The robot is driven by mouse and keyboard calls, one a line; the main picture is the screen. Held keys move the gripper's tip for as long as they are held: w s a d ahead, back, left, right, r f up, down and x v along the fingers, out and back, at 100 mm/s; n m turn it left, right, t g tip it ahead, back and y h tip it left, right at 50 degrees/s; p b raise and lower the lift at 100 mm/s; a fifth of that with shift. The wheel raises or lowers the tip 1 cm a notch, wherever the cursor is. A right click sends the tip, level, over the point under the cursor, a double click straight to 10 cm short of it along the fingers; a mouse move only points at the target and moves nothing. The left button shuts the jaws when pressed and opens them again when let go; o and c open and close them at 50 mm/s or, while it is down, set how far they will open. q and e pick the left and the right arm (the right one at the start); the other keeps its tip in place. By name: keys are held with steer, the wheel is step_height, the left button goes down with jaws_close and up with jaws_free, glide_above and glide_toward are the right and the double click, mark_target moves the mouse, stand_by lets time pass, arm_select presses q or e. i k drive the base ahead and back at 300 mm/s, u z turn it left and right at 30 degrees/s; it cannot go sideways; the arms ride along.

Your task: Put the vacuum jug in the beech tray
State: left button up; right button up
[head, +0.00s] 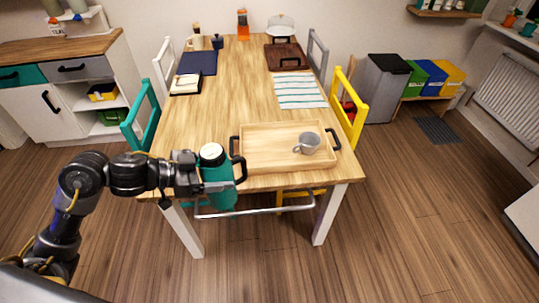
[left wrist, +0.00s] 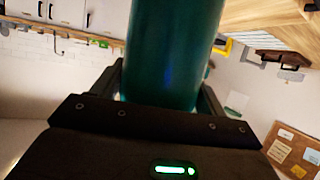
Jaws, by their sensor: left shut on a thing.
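The vacuum jug (head: 219,174) is teal with a white-and-black top and a dark handle. My left gripper (head: 203,176) is shut on it and holds it upright by the near left corner of the table. The jug's teal body (left wrist: 172,55) also fills the middle of the left wrist view, between the fingers of my left gripper (left wrist: 165,88). The beech tray (head: 262,160) is a pale wooden tray with dark end handles, lying at the near end of the table, just right of the jug. My right gripper does not show.
The wooden table (head: 228,98) also bears a striped cloth (head: 299,91), a dark blue mat (head: 197,63) and a brown tray-like item (head: 286,56) farther back. A teal chair (head: 139,117) and a yellow chair (head: 347,108) flank it. The tray's left part is clear.

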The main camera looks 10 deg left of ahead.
mark_target(268, 146)
steer(key=k, duration=0.35)
steer(key=z, duration=0.75)
steer(key=i, duration=0.65)
steer(key=u, duration=0.1)
